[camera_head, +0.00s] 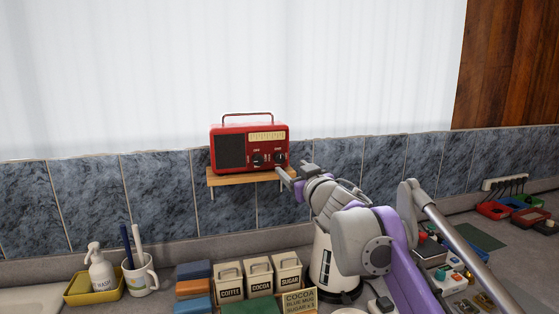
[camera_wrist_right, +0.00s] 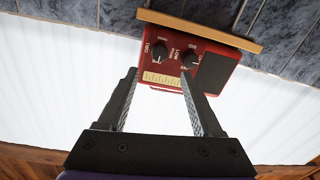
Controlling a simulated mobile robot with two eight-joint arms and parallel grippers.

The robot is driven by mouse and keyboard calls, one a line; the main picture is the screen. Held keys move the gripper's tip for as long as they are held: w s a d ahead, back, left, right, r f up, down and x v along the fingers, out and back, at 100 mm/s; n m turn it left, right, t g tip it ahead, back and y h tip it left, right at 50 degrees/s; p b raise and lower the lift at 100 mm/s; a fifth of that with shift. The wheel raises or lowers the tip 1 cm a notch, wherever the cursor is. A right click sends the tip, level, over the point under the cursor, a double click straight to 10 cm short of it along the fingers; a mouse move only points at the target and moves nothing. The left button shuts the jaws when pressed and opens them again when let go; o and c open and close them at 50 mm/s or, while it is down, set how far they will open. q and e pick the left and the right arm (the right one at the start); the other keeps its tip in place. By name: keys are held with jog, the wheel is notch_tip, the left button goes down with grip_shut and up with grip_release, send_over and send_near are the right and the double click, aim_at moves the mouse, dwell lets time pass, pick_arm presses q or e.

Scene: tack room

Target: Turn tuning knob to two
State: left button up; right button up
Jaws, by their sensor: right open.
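A red radio (camera_head: 250,146) with a top handle stands on a small wooden wall shelf (camera_head: 230,179). Its front has a dark speaker panel, a cream dial and two black knobs. The right-hand knob (camera_head: 280,159) also shows in the right wrist view (camera_wrist_right: 159,47), where the radio is upside down. The other knob (camera_head: 257,160) sits beside it, near the speaker. My right gripper (camera_head: 293,172) is open and empty, in front of the radio's lower right. In the wrist view its fingertips (camera_wrist_right: 158,74) straddle the line to the right-hand knob. My left gripper is out of view.
Below the shelf, the counter holds a soap bottle (camera_head: 102,270), a mug (camera_head: 139,275), coffee, cocoa and sugar canisters (camera_head: 259,277) and a white cylindrical container partly behind my right arm. Coloured trays (camera_head: 494,209) lie at the far right. The wall around the radio is clear.

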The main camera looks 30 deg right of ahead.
aim_at(281, 159)
jog(key=w, duration=0.2)
jog(key=w+d, duration=0.1)
jog(key=w, duration=0.2)
jog(key=w+p, duration=0.1)
jog(key=w, duration=0.2)
jog(key=shift+w+d+f, duration=0.1)
jog(key=shift+w+d, duration=0.15)
jog(key=shift+d, duration=0.05)
grip_shut()
